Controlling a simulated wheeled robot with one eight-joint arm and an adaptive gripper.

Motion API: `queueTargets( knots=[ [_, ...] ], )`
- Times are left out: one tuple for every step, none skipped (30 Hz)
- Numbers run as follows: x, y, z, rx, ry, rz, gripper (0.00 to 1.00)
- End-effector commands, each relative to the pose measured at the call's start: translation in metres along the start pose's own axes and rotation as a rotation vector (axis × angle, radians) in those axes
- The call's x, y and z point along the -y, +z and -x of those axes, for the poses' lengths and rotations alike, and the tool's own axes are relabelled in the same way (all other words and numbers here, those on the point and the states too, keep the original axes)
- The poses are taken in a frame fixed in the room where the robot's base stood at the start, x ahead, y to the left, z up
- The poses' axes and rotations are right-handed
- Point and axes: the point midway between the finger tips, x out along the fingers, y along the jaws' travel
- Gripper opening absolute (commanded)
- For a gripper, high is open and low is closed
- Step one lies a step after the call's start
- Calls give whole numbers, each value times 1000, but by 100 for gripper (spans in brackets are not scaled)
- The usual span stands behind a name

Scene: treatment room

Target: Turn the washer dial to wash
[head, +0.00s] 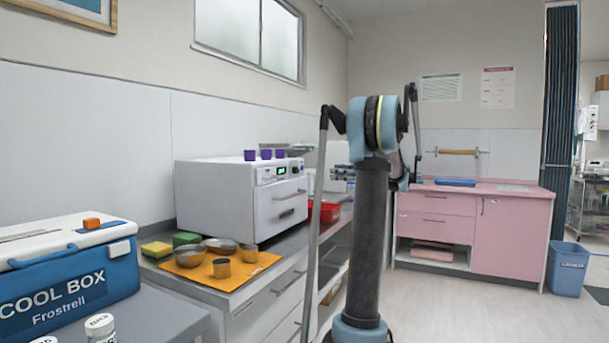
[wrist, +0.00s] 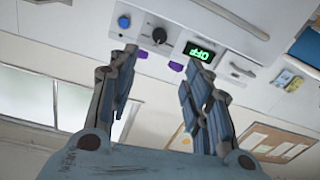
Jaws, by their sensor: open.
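The washer (head: 215,200) is a white box on the left counter, with a lit green display on its front. The wrist view shows its front panel upside down, with a black round dial (wrist: 159,36), a blue button (wrist: 124,21) and a green display (wrist: 199,53) reading OFF. A pale pointer mark on the dial is too small to read. My gripper (wrist: 166,62) is open and empty, its fingers either side of the dial in the picture and apart from it. In the head view my arm stands right of the washer, and the gripper cannot be made out.
Purple cups (head: 266,154) stand on the washer. An orange mat (head: 226,280) with metal bowls, sponges (head: 156,249) and a blue cool box (head: 70,265) are left. A red container (head: 330,212) sits beyond the washer. Floor (head: 480,310) on the right is clear before pink cabinets (head: 515,235).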

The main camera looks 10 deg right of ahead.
Motion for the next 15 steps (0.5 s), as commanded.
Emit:
queueTargets(
  knots=[
    [-1,0,-2,-1,2,1,45],
    [-1,0,-4,-1,2,1,45],
    [-1,0,-7,0,2,0,45],
    [-1,0,-11,0,1,0,45],
    [-1,0,-15,0,1,0,45],
    [-1,0,-21,1,2,-1,45],
    [0,0,-26,1,2,-1,45],
    [0,0,-31,1,1,-1,45],
    [-1,0,-38,1,1,-1,45],
    [-1,0,-44,1,2,-1,45],
    [0,0,-49,1,1,-1,45],
    [0,0,-56,1,1,-1,45],
    [-1,0,-62,1,1,-1,45],
    [-1,0,-67,1,1,-2,45],
    [0,0,-74,1,1,-2,45]
  ],
)
